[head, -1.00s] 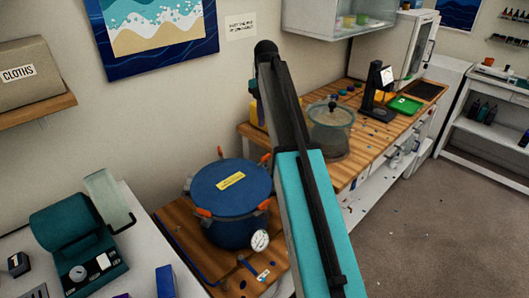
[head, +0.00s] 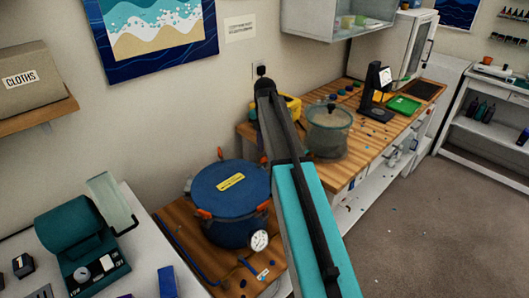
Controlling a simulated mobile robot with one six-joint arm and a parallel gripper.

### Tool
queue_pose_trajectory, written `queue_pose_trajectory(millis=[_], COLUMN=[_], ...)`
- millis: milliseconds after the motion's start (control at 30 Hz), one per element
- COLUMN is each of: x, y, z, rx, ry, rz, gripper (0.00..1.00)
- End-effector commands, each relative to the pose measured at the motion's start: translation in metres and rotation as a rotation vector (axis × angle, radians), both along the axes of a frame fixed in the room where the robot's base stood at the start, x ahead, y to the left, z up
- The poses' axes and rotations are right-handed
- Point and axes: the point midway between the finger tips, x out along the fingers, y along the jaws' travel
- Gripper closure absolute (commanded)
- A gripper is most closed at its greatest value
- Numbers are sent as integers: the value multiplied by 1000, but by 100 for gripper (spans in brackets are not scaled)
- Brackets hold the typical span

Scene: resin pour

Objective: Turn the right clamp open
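The blue pressure pot (head: 232,222) stands on a wooden surface at the lower middle of the head view. Its lid (head: 225,190) is on, with a yellow label. Clamps with orange ends sit around the rim: one at the front left (head: 203,213), one at the back (head: 220,154) and one at the right (head: 264,205), beside my arm. My arm crosses the picture just right of the pot and covers part of its right side. My gripper cannot be made out; the arm seems to hide it. I cannot tell whether anything touches the right clamp.
A white dial gauge (head: 259,240) sticks out at the pot's front right. A teal machine (head: 80,235) stands at the left. A glass vessel (head: 329,130) and a black stand (head: 376,95) are on the wooden bench behind. The floor at right is clear.

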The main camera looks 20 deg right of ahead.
Motion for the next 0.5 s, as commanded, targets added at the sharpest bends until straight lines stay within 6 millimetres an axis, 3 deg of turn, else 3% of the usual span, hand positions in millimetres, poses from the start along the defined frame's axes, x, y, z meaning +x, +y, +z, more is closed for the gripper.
queue_pose_trajectory(millis=[200,500], x=[0,0], y=[1,1], z=[-19,-26], rx=[1,0], ry=[1,0], rz=[1,1], gripper=[72,72])
